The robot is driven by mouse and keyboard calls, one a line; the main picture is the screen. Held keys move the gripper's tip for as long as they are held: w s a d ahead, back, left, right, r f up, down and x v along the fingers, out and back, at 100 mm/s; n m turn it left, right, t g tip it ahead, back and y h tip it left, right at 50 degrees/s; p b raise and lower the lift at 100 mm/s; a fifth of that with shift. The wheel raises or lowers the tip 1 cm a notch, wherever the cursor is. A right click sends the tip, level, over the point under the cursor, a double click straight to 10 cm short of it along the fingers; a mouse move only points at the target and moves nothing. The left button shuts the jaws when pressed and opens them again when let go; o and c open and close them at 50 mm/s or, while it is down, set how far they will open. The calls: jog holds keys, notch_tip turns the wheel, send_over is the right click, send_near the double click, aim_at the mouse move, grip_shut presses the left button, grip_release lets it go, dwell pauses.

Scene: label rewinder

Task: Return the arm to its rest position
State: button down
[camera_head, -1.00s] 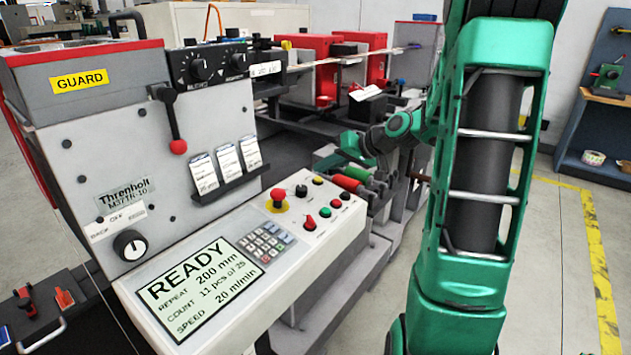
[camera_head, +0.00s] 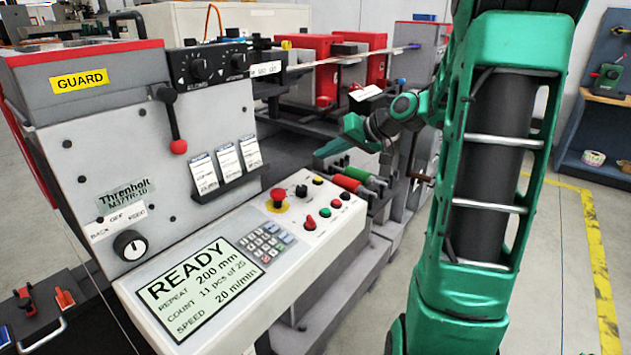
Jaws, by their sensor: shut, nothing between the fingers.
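My green arm stands upright at the right of the head view. Its forearm reaches back and left behind the upper link. My gripper (camera_head: 333,148) is shut and empty. Part of the forearm is hidden behind the upper link.
The control panel (camera_head: 205,284) reads READY, with buttons and a red emergency stop (camera_head: 278,196) at its far end. Red housings (camera_head: 303,72) stand behind the gripper. A blue shelf (camera_head: 588,140) stands at the far right. The floor with a yellow line (camera_head: 597,258) is clear there.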

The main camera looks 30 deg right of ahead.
dwell(0.4)
jog(key=s+a, duration=0.1)
jog(key=s+f+g+h, duration=0.1)
jog(key=s, duration=0.1)
jog(key=s+a+f+g, duration=0.1)
jog(key=s, duration=0.1)
jog(key=shift+s+a+f, duration=0.15)
jog(key=shift+a+f, duration=0.1)
jog(key=shift+a, duration=0.05)
jog(key=s+g, duration=0.1)
jog(key=s, duration=0.1)
jog(key=s+a+f+g+h, duration=0.1)
jog(key=s, duration=0.2)
jog(key=s+f+h, duration=0.1)
jog(key=s, duration=0.2)
jog(key=shift+a+g, duration=0.25)
jog(key=shift+g, duration=0.15)
jog(key=s+a+f+m+g, duration=0.1)
jog(key=s+g, duration=0.1)
jog(key=s, duration=0.8)
jog(key=s+f+m+g+h, duration=0.1)
jog(key=s+g, duration=0.2)
jog(key=s, duration=0.8)
jog(key=shift+s+a+f+m, duration=0.25)
jog(key=shift+a+f+m, duration=0.05)
jog(key=shift+a, duration=0.1)
jog(key=shift+w+f+h, duration=0.25)
jog(key=shift+w+h, duration=0.05)
jog(key=shift+w, duration=0.35)
